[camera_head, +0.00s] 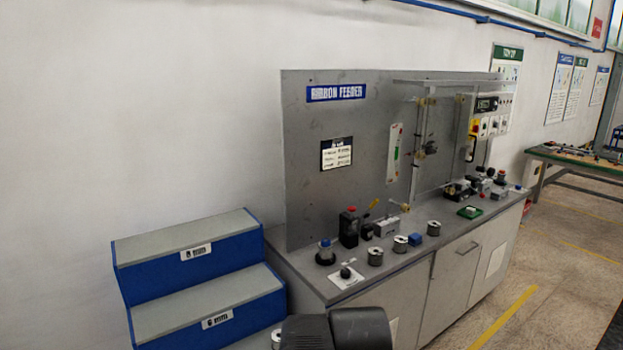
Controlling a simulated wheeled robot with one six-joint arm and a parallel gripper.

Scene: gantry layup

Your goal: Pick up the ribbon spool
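Several small silvery cylinders that look like spools stand upright along the front of the grey bench (405,275). One spool-like cylinder (375,256) is nearest, a second (400,244) is just right of it, and a third (433,228) is farther right. Another small silvery piece (276,338) shows at the bottom, beside the lowest blue step, partly hidden by dark parts of my arm. I cannot tell which one is the ribbon spool of the task. My gripper does not show; only dark arm parts appear at the bottom edge.
A panel (300,150) labelled ribbon feeder rises behind the bench. Blue steps (190,285) marked 8 mm and 6 mm stand left. A green table (585,165) is far right. Floor (560,250) at right is clear.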

